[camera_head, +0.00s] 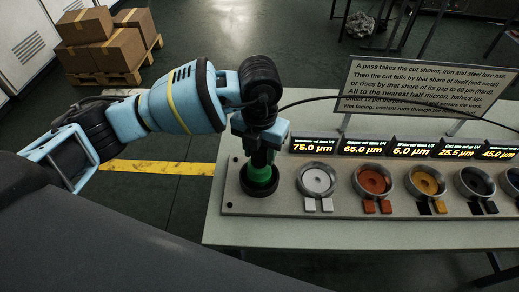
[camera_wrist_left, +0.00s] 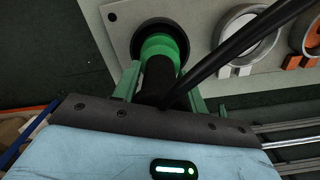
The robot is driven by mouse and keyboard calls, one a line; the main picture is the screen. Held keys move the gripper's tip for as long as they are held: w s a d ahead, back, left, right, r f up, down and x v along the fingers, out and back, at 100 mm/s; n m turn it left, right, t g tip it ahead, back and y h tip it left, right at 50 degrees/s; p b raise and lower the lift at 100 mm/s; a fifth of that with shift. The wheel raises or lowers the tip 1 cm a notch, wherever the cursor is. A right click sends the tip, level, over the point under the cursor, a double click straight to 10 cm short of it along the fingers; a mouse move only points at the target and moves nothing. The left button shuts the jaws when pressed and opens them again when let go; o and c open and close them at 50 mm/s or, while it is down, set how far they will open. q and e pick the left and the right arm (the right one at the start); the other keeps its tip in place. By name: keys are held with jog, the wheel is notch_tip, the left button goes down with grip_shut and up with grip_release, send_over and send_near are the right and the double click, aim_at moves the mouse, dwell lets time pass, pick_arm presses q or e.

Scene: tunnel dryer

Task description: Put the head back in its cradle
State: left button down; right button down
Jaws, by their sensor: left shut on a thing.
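The head is a black, upright cylinder with a green lower part (camera_head: 261,174). My left gripper (camera_head: 259,148) is shut on its black upper body. The cradle is a black ring (camera_head: 262,191) at the left end of the grey panel. The green part stands over the ring's opening, and I cannot tell whether it is fully down in it. In the left wrist view the head (camera_wrist_left: 164,48) lies between the two green fingers of my left gripper (camera_wrist_left: 162,85), with the cradle ring (camera_wrist_left: 137,38) around its far end. My right gripper is not in view.
A black cable (camera_head: 330,98) runs right from my left gripper. Several metal-rimmed dishes (camera_head: 318,180) holding discs, with small blocks in front, line the panel (camera_head: 290,207). Lit displays (camera_head: 314,145) and a sign (camera_head: 430,88) stand behind. Boxes on a pallet (camera_head: 105,45) are far left.

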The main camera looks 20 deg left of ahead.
pick_arm(q)
jog(key=c, duration=0.8)
grip_release()
jog(key=shift+f, duration=0.1)
notch_tip(320, 180, up, 12)
jog(key=shift+r, duration=0.15)
